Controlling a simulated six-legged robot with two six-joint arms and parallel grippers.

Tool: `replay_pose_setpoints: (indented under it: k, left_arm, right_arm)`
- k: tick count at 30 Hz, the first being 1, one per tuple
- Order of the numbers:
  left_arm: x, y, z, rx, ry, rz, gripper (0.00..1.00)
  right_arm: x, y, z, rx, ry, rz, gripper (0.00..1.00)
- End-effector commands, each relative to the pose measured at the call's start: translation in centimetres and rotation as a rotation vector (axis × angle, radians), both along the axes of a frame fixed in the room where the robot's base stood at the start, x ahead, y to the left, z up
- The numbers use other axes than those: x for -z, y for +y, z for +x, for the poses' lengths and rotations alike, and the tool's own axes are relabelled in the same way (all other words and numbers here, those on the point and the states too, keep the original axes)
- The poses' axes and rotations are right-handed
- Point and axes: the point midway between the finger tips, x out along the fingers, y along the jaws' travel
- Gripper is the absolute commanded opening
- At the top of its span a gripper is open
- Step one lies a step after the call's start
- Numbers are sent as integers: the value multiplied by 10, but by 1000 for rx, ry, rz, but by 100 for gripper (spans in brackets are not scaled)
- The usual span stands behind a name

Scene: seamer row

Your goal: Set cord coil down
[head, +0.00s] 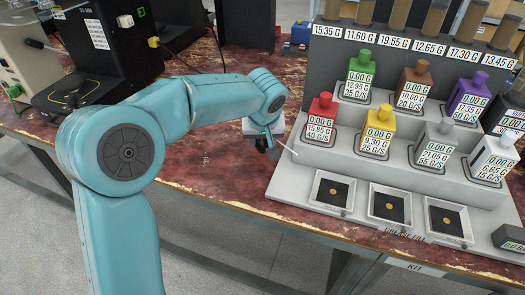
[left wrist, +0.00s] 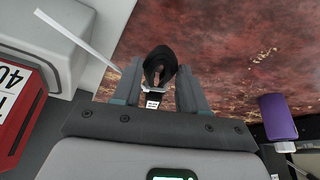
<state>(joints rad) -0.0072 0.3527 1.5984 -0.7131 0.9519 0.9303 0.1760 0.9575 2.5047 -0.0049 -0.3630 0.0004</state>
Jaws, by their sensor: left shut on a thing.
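The cord coil (left wrist: 160,66) is a small black looped bundle with a white tie. In the left wrist view it sits between the two fingers of my left gripper (left wrist: 158,92), which is shut on it. In the head view my left gripper (head: 266,143) is over the worn red tabletop (head: 215,165), just left of the grey stepped stand. The coil is mostly hidden there by the gripper, and I cannot tell whether it touches the table. My right gripper is not in view.
The grey stepped stand (head: 290,190) with coloured bottles and weight displays fills the right side. A thin white rod (left wrist: 75,38) sticks out near the gripper. A purple object (left wrist: 277,117) lies to the right in the wrist view. Black machines (head: 110,45) stand at the back left.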

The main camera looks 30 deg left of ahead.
Motion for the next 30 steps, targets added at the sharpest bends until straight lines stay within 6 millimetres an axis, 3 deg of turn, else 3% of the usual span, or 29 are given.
replay_pose_setpoints:
  k: [3,6,17,18,19,30]
  left_arm:
    - [23,1,0,-1,3,0,5]
    - [35,1,0,0,1,0,5]
    - [38,0,0,0,-1,0,5]
    - [37,0,0,0,0,0,55]
    - [36,0,0,0,0,0,65]
    - [31,0,0,0,0,0,68]
  right_arm:
    - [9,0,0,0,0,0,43]
    - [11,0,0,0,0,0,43]
    - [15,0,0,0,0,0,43]
    - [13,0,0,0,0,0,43]
    - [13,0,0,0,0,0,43]
    - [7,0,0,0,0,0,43]
